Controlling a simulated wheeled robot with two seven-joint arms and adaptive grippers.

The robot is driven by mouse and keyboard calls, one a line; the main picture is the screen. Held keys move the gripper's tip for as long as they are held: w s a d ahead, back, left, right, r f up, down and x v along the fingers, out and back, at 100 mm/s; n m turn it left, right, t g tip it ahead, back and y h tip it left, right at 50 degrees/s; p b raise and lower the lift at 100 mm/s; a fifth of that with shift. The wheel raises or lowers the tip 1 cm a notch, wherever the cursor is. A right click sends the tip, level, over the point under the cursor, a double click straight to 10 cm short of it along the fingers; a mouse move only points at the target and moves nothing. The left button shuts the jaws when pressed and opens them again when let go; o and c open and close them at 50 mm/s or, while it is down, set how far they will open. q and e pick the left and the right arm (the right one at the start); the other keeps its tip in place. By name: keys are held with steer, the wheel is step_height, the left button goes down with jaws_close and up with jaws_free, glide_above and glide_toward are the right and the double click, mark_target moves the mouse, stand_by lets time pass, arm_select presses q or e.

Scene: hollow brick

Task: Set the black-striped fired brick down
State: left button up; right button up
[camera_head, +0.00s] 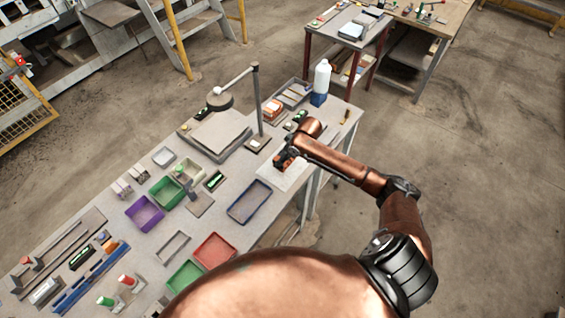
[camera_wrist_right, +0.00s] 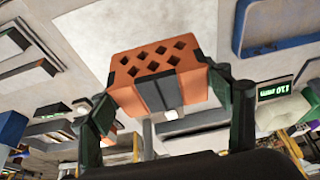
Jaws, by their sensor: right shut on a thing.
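The black-striped fired brick (camera_wrist_right: 158,62) is orange with diamond-shaped holes and dark stripes on its near side in the right wrist view. My right gripper (camera_wrist_right: 160,88) is shut on it, one finger at each end. In the head view my right gripper (camera_head: 284,157) is over a pale plate (camera_head: 292,181) near the table's right edge, hiding most of the brick. I cannot tell whether the brick touches the plate. My left gripper is not in view.
The long grey workbench (camera_head: 215,225) holds a blue-rimmed tray (camera_head: 249,202) left of the plate. A lamp-like stand (camera_head: 258,100), a white bottle (camera_head: 321,78) and another orange block (camera_head: 273,109) stand behind. Purple (camera_head: 145,213), green and red bins lie farther left.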

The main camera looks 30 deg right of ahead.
steer(key=shift+w+a+f, duration=0.2)
steer(key=shift+f, duration=0.05)
steer(key=f, duration=0.3)
steer(key=shift+w+a+p, duration=0.2)
steer(key=shift+a+p, duration=0.1)
steer(key=shift+a, duration=0.1)
steer(key=shift+f, duration=0.5)
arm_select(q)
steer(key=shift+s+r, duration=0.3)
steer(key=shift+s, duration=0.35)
arm_select(e)
steer(key=o, duration=1)
steer(key=shift+f, duration=0.15)
steer(key=o, duration=0.4)
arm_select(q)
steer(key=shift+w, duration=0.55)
